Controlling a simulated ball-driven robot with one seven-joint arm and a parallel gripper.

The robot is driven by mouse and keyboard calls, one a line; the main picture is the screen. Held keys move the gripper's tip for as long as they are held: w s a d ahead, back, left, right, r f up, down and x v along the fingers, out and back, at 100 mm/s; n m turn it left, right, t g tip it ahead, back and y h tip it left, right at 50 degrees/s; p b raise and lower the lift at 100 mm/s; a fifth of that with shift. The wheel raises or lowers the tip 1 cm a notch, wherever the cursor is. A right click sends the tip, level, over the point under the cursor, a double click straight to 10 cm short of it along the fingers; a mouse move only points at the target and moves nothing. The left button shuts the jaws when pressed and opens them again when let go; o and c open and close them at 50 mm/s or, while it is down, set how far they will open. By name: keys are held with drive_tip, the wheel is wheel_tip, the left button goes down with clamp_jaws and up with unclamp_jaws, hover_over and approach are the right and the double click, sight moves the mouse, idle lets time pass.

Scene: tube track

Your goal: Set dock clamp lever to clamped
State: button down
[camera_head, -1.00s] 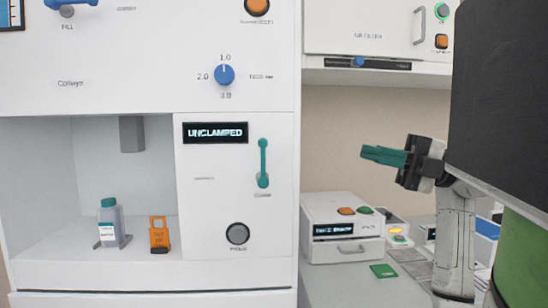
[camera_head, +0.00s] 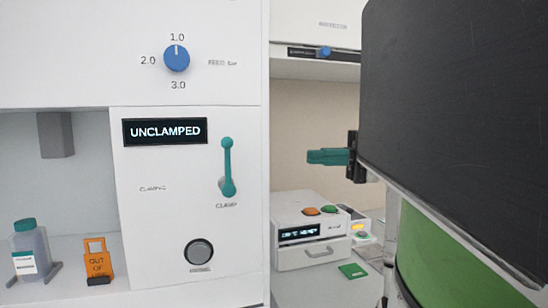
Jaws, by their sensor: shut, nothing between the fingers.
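The dock clamp lever (camera_head: 227,167) is a teal handle on the white front panel (camera_head: 150,230). It stands upright, with its ball end up and its wider base near the "CLAMP" label. The display (camera_head: 165,132) to its left reads "UNCLAMPED". My gripper (camera_head: 312,157) has teal fingers pointing left. It is shut and empty, to the right of the lever and apart from it in the picture. Most of my arm behind it is hidden by the dark panel at right.
A blue knob (camera_head: 177,58) sits above the display and a round grey button (camera_head: 199,252) below. A bottle (camera_head: 30,250) and an orange tag (camera_head: 97,259) stand in the bay at left. A white box (camera_head: 308,232) and a green card (camera_head: 353,271) are on the right counter.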

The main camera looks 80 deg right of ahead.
sight(230, 151)
drive_tip(key=w+a, duration=0.1)
drive_tip(key=w, duration=0.3)
drive_tip(key=w+p, duration=0.1)
drive_tip(key=w, duration=0.4)
drive_tip(key=w+a+p, duration=0.1)
drive_tip(key=w, duration=0.3)
drive_tip(key=shift+w+a, duration=0.15)
drive_tip(key=shift+a, duration=0.2)
drive_tip(key=shift+w+a+r+p, duration=0.15)
drive_tip(key=shift+w+r+p, duration=0.1)
drive_tip(key=shift+p, duration=0.1)
drive_tip(key=shift+w+a+r+p, duration=0.15)
drive_tip(key=shift+w+r+p, duration=0.2)
drive_tip(key=shift+p, duration=0.25)
drive_tip(key=shift+w+a+r+p, duration=0.1)
drive_tip(key=shift+w+r+p, duration=0.05)
drive_tip(key=shift+w+p, duration=0.15)
drive_tip(key=shift+w+a+g+p, duration=0.1)
drive_tip(key=shift+w+g+p, duration=0.2)
drive_tip(key=shift+g, duration=0.4)
drive_tip(key=shift+a+p+x, duration=0.25)
drive_tip(key=shift+p+x, duration=0.15)
drive_tip(key=shift+x, duration=0.85)
